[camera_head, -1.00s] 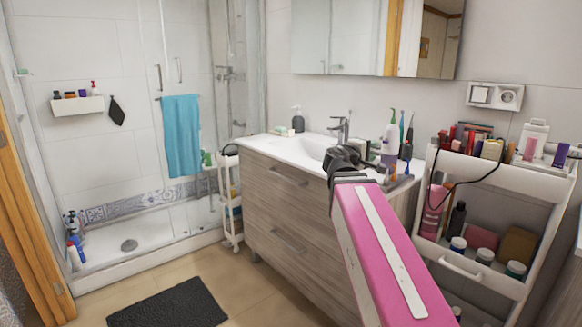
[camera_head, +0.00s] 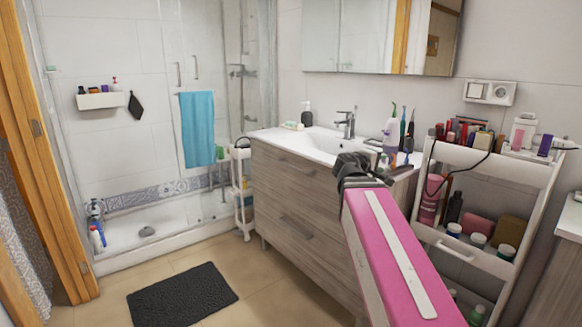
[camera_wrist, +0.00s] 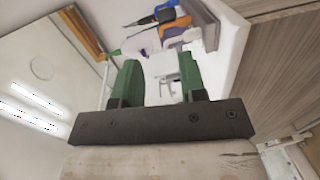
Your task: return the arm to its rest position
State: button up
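My pink arm (camera_head: 395,255) reaches from the lower right of the head view toward the front edge of the vanity. Its dark end, my gripper (camera_head: 352,162), shows in front of the sink, with its fingers not clear there. In the wrist view, my gripper (camera_wrist: 160,72) has two green fingers standing apart with nothing held between them. Beyond them the wrist view shows the sink area tilted, with the tap (camera_wrist: 170,80) behind the finger gap.
The vanity (camera_head: 290,195) stands ahead, with bottles on its right end. A white cart (camera_head: 500,165) full of cosmetics stands right of my arm. A slim shelf (camera_head: 240,195) stands left of the vanity. Floor around the dark mat (camera_head: 182,295) is free.

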jog(key=s+a+f+m+g+y, duration=0.1)
jog(key=s+f+m+g+y, duration=0.15)
jog(key=f, duration=0.95)
jog(key=s+a+f+m+g+y, duration=0.1)
jog(key=a+f+g+y, duration=0.2)
jog(key=f, duration=0.9)
jog(key=s+a+f+m+g+y, duration=0.1)
jog(key=s+a+f+g+y, duration=0.1)
jog(key=f, duration=0.7)
jog(key=s+a+f+m+g+y, duration=0.2)
jog(key=s+a+f+y, duration=0.2)
jog(key=f, duration=0.4)
jog(key=s+y, duration=0.1)
jog(key=s, duration=0.1)
jog(key=shift+s+a+f, duration=0.3)
jog(key=shift+s+f, duration=0.1)
